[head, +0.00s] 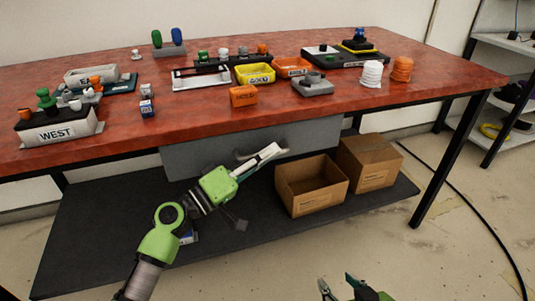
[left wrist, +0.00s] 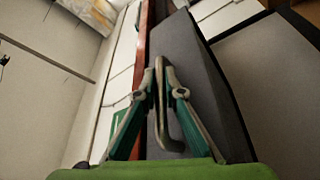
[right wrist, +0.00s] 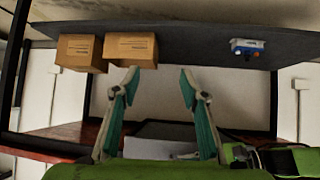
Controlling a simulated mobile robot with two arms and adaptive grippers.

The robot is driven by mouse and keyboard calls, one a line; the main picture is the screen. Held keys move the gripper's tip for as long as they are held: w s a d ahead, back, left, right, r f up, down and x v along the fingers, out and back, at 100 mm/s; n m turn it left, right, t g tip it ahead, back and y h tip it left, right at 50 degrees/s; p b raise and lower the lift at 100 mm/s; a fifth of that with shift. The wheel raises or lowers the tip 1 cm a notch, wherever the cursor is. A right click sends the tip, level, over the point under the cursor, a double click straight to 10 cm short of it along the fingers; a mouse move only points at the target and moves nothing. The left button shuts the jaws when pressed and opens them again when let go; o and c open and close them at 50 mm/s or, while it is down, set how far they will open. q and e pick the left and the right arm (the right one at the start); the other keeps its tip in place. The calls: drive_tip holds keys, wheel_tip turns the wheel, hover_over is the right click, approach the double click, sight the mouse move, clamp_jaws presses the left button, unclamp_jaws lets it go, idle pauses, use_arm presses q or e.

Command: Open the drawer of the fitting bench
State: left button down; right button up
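The fitting bench (head: 330,95) has a red top, with a grey drawer (head: 200,158) under its front edge. The drawer front looks about flush under the top. My left gripper (head: 272,152) is at the drawer handle (head: 246,154). In the left wrist view the handle (left wrist: 171,135) is a bent grey bar, and the fingertips of the left gripper (left wrist: 159,75) close around it, with the drawer front (left wrist: 205,90) behind. My right gripper (head: 338,285) is low in front of the bench, apart from it. The right wrist view shows the right gripper (right wrist: 160,78) open and empty.
Two cardboard boxes (head: 312,193) (head: 370,163) stand on the dark lower shelf (head: 90,240) below the drawer. A black cable (head: 450,195) runs along the floor at right, by a shelf rack (head: 490,90).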

use_arm(q)
drive_tip(key=s+d+p, duration=0.1)
drive_tip(key=s+d, duration=0.2)
drive_tip(key=s, duration=0.7)
drive_tip(key=s+d+p, duration=0.1)
drive_tip(key=s+d, duration=0.2)
drive_tip(key=s, duration=0.7)
drive_tip(key=shift+s+d, duration=0.3)
drive_tip(key=shift+d, duration=0.05)
use_arm(e)
drive_tip(key=s+d+f+g, duration=0.2)
drive_tip(key=s+f+g, duration=0.1)
drive_tip(key=s, duration=0.3)
drive_tip(key=s+d+f+g+h, duration=0.1)
drive_tip(key=s+f+g, duration=0.1)
drive_tip(key=s, duration=0.4)
drive_tip(key=shift+d+f+g+h, duration=0.3)
drive_tip(key=shift+d+f+g, duration=0.1)
drive_tip(key=shift+g, duration=0.1)
use_arm(q)
drive_tip(key=shift+f, duration=0.1)
drive_tip(key=c, duration=2.4)
unclamp_jaws()
drive_tip(key=shift+a, duration=0.1)
use_arm(e)
drive_tip(key=shift+w, duration=0.1)
